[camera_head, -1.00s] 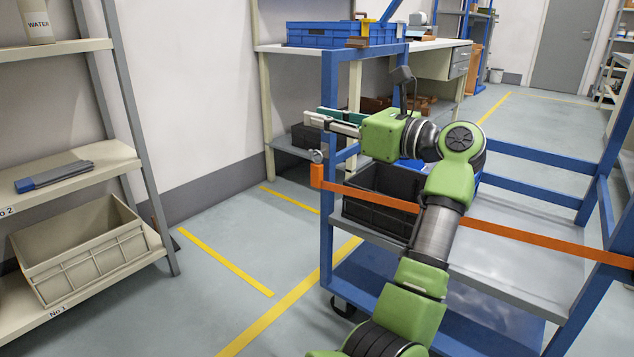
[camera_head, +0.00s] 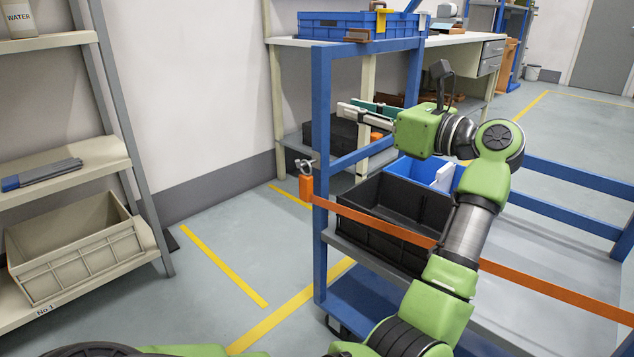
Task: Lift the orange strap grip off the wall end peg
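The orange strap grip (camera_head: 306,188) hangs at the outer left side of the blue cart's near-left post. A small metal peg (camera_head: 304,165) sticks out just above it, and the grip appears to be hooked there. The orange strap (camera_head: 400,232) runs from the post to the right across the cart front. I see nothing held.
The blue cart (camera_head: 322,240) carries a black crate (camera_head: 372,226) and a blue bin (camera_head: 412,170). A shelf rack (camera_head: 130,150) with a beige crate (camera_head: 75,262) stands left. A workbench (camera_head: 385,43) is behind. Floor between rack and cart is clear.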

